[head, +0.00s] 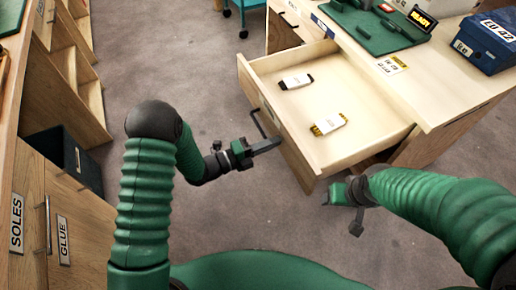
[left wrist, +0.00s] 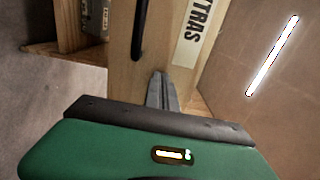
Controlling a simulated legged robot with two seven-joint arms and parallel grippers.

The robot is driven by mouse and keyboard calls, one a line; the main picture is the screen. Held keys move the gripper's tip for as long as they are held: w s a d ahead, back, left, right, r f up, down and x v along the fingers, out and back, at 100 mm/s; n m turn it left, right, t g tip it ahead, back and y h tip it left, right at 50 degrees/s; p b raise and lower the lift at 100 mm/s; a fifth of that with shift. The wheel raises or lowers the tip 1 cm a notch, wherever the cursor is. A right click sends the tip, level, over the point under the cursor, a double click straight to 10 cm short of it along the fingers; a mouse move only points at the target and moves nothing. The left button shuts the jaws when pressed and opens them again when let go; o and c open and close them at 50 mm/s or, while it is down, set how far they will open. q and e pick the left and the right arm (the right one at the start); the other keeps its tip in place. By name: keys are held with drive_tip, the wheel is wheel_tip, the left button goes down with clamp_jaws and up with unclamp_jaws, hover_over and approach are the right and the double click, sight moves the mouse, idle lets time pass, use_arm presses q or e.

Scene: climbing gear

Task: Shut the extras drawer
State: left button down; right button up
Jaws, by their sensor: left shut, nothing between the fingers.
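The extras drawer (head: 345,88) stands pulled out from the wooden bench on the right in the head view. Two small white items lie inside it, one with a black end (head: 296,82) and one with a yellow end (head: 328,124). Its front carries a black bar handle (head: 258,122); in the left wrist view the front (left wrist: 122,75) shows a label (left wrist: 198,32) reading "TRAS", partly cut off. My left gripper (head: 267,146) is shut and empty, its tips at the drawer front beside the handle; contact is unclear. My right gripper (head: 338,194) is near the drawer's near corner, its fingers unclear.
The bench top (head: 440,88) holds a green mat with tools and a blue box (head: 488,42). Cabinets labelled SOLES and GLUE (head: 62,239) stand at left, with a dark bin (head: 62,157). A teal cart (head: 243,8) is at the back. Floor between is clear.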

use_arm(q)
drive_tip(key=shift+w+d, duration=0.15)
drive_tip(key=shift+d, duration=0.15)
use_arm(e)
drive_tip(key=shift+f, duration=0.1)
